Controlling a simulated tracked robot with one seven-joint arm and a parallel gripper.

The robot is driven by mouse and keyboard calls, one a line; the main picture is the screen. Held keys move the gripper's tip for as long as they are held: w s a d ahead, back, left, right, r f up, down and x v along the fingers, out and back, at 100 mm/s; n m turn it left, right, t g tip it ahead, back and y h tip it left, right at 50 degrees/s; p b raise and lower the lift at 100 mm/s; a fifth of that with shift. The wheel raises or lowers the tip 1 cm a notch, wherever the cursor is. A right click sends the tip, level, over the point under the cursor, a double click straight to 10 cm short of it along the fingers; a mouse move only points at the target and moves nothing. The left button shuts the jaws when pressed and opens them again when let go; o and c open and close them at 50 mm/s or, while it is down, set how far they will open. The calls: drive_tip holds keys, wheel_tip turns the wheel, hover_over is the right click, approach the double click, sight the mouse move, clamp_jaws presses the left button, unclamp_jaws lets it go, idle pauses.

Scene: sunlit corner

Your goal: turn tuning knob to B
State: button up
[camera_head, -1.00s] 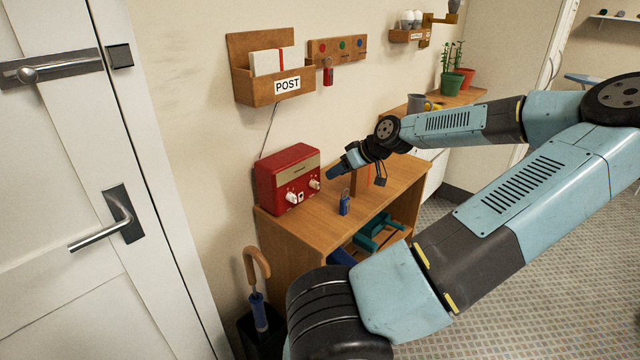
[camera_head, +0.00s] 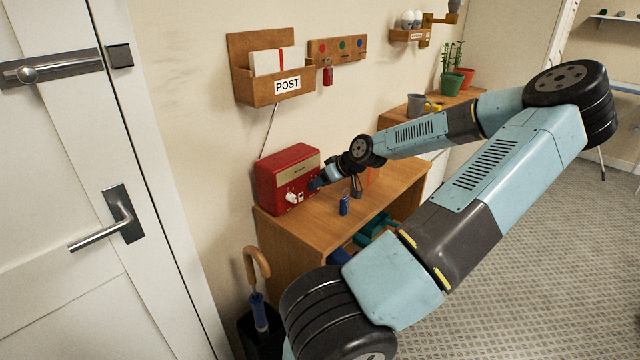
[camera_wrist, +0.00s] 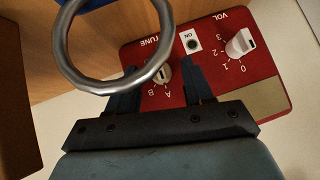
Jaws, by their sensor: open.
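The red radio (camera_head: 288,172) stands on the wooden cabinet against the wall. In the wrist view its red front (camera_wrist: 215,70) is upside down. The tuning knob (camera_wrist: 161,74) sits beside the word TUNE, with letters A and B close by; its exact setting is hard to read. My gripper (camera_wrist: 160,84) is open, with one finger on either side of the tuning knob. Contact cannot be told. In the head view my gripper (camera_head: 317,183) reaches the radio's right front and hides that knob. The volume knob (camera_wrist: 241,42) is to the right in the wrist view.
A blue padlock (camera_head: 343,205) stands on the cabinet top (camera_head: 372,200) below my wrist; its metal shackle (camera_wrist: 72,68) looms close in the wrist view. A post box (camera_head: 272,88) hangs above.

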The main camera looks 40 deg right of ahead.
drive_tip(key=shift+c, duration=0.3)
clamp_jaws()
